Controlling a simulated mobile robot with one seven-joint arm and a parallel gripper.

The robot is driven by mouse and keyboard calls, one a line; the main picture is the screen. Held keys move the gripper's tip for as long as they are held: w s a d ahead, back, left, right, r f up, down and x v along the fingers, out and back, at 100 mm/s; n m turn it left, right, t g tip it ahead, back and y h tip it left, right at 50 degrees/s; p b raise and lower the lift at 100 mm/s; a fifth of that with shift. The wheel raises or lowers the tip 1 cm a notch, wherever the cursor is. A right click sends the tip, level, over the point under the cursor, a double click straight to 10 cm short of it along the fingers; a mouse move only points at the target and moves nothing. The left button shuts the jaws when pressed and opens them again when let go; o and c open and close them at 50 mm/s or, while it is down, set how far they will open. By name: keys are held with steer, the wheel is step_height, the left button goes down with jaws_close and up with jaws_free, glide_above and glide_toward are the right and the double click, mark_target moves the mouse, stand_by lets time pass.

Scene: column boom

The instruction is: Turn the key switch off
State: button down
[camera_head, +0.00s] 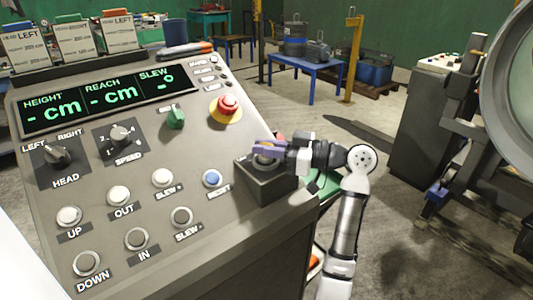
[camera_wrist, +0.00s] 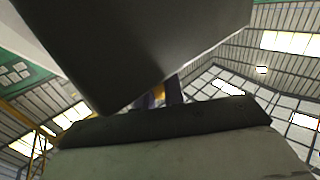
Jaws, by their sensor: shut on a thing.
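The key switch seems to be on the dark box (camera_head: 272,188) at the right end of the grey console; its face is mostly covered by my gripper. My gripper (camera_head: 263,152) reaches in from the right over the top of this box, its purple fingers shut on a small brassy piece, apparently the key. In the wrist view a yellowish bit, apparently the key (camera_wrist: 159,93), shows in a narrow gap beside a dark purple finger. Large dark and grey surfaces hide the rest there. The key's angle cannot be told.
A red emergency button (camera_head: 228,104) on a yellow base and a green knob (camera_head: 176,117) stand left of my gripper. A blue button (camera_head: 212,179) is close to the box. The display (camera_head: 97,97) shows green dashes. A blue table (camera_head: 305,65) stands behind.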

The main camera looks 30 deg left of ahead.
steer(key=shift+g, duration=0.5)
steer(key=c, duration=1.5)
jaws_free()
steer(key=shift+a, duration=0.1)
steer(key=b+v, duration=0.3)
steer(key=v, duration=1.1)
steer(key=shift+r, duration=0.15)
